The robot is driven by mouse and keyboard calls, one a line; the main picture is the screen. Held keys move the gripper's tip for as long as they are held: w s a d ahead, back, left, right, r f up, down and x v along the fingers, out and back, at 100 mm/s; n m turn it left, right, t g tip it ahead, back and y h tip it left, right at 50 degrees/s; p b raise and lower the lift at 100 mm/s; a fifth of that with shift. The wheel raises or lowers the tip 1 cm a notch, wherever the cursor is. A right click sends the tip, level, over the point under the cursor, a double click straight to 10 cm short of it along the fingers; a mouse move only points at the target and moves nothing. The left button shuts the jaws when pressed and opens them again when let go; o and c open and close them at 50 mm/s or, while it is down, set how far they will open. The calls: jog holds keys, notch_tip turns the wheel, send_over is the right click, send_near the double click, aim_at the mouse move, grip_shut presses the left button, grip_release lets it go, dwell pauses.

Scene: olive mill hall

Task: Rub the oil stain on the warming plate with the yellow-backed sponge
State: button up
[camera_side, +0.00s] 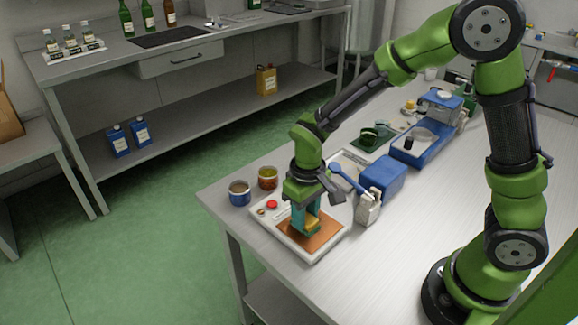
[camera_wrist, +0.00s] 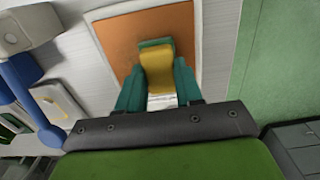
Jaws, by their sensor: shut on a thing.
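The warming plate (camera_side: 335,235) lies at the front left end of the steel table, with a white body and an orange-brown top; the top also shows in the wrist view (camera_wrist: 115,38). My gripper (camera_side: 307,222), with teal fingers, points down over it. It is shut on the yellow-backed sponge (camera_wrist: 157,72), which also shows between the fingers in the side view (camera_side: 312,224). The sponge is low over the orange-brown top; I cannot tell for sure whether it touches. I cannot make out the oil stain in either view.
Two jars, one blue (camera_side: 239,194) and one reddish (camera_side: 268,179), stand behind the plate at the left. A blue box (camera_side: 386,175), a whitish container (camera_side: 368,208) and a blue-handled utensil (camera_side: 345,176) are close on the right. Green floor lies beyond the table edge.

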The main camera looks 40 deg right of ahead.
jog(key=a, duration=0.3)
jog(key=shift+a, duration=0.15)
jog(key=shift+d, duration=4)
jog(key=shift+s+d, duration=0.2)
jog(key=shift+s, duration=0.4)
jog(key=shift+a, duration=4.05)
jog(key=shift+d, duration=3.9)
jog(key=shift+d+r, duration=0.15)
notch_tip(320, 180, up, 8)
